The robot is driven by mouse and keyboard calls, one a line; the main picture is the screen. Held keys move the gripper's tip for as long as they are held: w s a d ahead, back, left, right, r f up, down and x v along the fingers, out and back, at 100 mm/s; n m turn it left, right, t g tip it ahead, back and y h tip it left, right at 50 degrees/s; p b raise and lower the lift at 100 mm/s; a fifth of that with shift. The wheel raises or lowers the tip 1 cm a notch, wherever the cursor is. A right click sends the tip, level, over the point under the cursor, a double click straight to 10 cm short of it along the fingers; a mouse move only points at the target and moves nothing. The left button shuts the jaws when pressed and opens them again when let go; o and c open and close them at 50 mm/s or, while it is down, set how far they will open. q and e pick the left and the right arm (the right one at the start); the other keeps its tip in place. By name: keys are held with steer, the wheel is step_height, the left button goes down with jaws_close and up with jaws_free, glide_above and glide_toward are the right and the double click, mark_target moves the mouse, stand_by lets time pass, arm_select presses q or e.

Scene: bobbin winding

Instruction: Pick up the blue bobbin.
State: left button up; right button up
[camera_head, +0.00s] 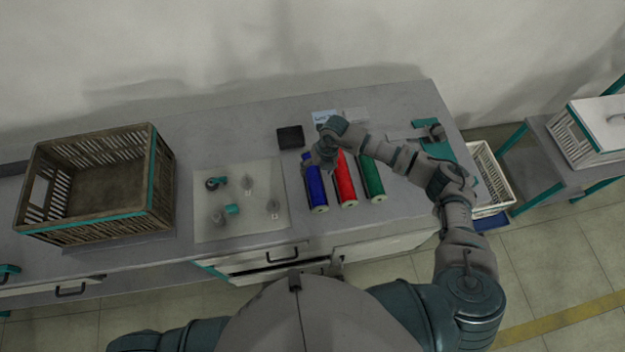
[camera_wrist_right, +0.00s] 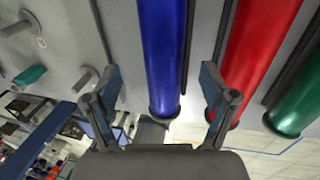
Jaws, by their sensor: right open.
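The blue bobbin (camera_head: 316,187) lies on the table, left of the red bobbin (camera_head: 346,182) and the green bobbin (camera_head: 371,180). My right gripper (camera_head: 322,160) is over the far end of the blue bobbin in the head view and partly hides it. In the right wrist view the blue bobbin (camera_wrist_right: 164,60) runs between the two open fingers of my right gripper (camera_wrist_right: 160,100), with a gap on each side. The red bobbin (camera_wrist_right: 252,60) is close to the right finger. My left gripper is not in view.
A pale board (camera_head: 240,228) with several small spindles and teal parts lies left of the bobbins. A slatted crate (camera_head: 160,185) stands at the table's left. A small black box (camera_head: 290,137) lies behind the bobbins. A teal item (camera_head: 440,151) lies at the right.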

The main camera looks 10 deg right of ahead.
mark_target(317, 174)
steer(key=f, duration=0.4)
steer(key=shift+w+d, duration=0.15)
steer(key=shift+w, duration=0.1)
steer(key=shift+a+f, duration=0.3)
steer(key=shift+f, duration=0.2)
steer(key=shift+a, duration=0.35)
steer(key=shift+a+r, duration=0.1)
steer(key=c, duration=0.7)
steer(key=shift+d, duration=0.2)
steer(key=c, duration=0.7)
steer(key=shift+d, duration=0.15)
steer(key=shift+d+r, duration=0.1)
steer(key=r, duration=0.9)
steer(key=shift+a, duration=0.3)
steer(key=shift+r, duration=0.4)
steer(key=s+d+r+m+h, duration=0.1)
steer(key=d+r+m, duration=0.1)
steer(key=m, duration=1)
steer(key=s+d+r+m+h, duration=0.1)
steer(key=d+r+m+h, duration=0.1)
steer(key=m, duration=1)
steer(key=s+d+r+m+h, duration=0.1)
steer(key=d+r+m, duration=0.3)
steer(key=m, duration=0.8)
steer(key=shift+s+d+r+h, duration=0.15)
steer(key=shift+d+h, duration=0.15)
steer(key=shift+d, duration=0.15)
steer(key=shift+s+d+r+h, duration=0.15)
steer(key=shift+d+h, duration=0.15)
steer(key=shift+d, duration=0.15)
